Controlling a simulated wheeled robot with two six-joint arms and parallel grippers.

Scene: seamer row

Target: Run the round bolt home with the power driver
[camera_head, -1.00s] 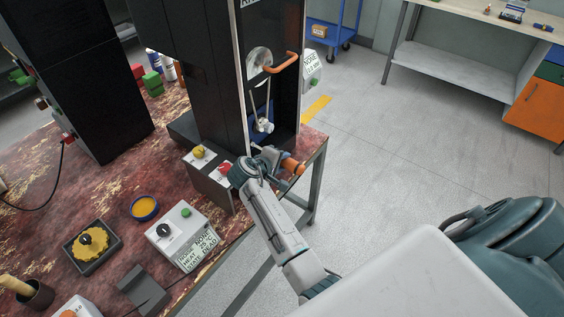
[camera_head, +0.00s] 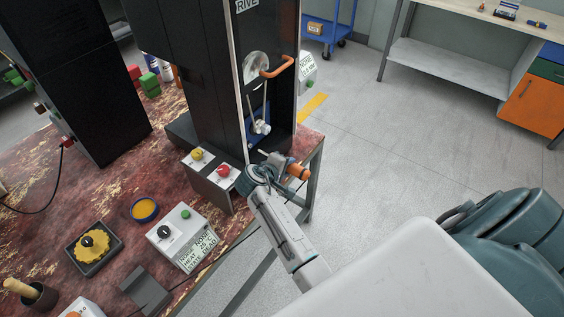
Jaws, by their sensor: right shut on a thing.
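My right gripper (camera_head: 275,168) is shut on the power driver (camera_head: 299,171), which has an orange body and a grey front part. It is at the front of a tall black machine (camera_head: 205,80), by the table's right edge. The driver's thin grey end points left toward the machine's lower opening. I cannot make out the round bolt; it is too small or hidden. Inside the opening there is a small pale metal part (camera_head: 261,127), above and left of the driver, apart from it. My left gripper is not in view.
The machine has an orange handle (camera_head: 279,67). A control box with yellow and red knobs (camera_head: 213,178) stands close left of my right gripper. Open floor lies right.

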